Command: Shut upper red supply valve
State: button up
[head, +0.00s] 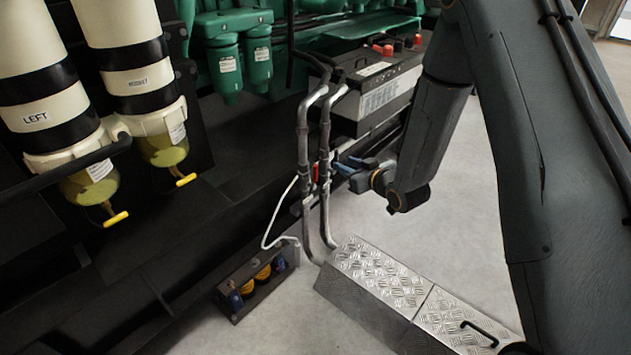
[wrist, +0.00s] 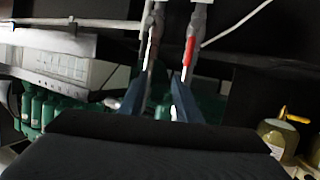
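A red valve lever (head: 315,172) shows on the grey pipes in the head view, left of my gripper (head: 345,163). In the wrist view a red-sleeved lever (wrist: 189,51) with a bare metal end hangs from a pipe fitting, just beyond the right fingertip. My gripper (wrist: 158,80) has its two blue fingers spread, with a gap between them. No lever is clearly clamped there. A thin pipe or second lever passes behind the gap; its details are blurred. I cannot tell whether the right finger touches the red lever, or whether this is the upper valve.
Two grey pipes (head: 303,130) rise beside a battery box (head: 375,92). A white cable (head: 276,212) runs down to a low black box (head: 257,281). A tread-plate step (head: 378,278) lies below. Filter bowls with yellow handles (head: 117,219) hang left.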

aim_at(315, 179)
jog(key=a+f+n+t+y+b, duration=0.1)
jog(key=a+f+y+b, duration=0.3)
jog(key=a+f, duration=0.15)
jog(key=x, duration=0.6)
jog(key=shift+w+a+b, duration=0.2)
jog(key=shift+w+b, duration=0.1)
jog(key=shift+w, duration=0.1)
grip_shut()
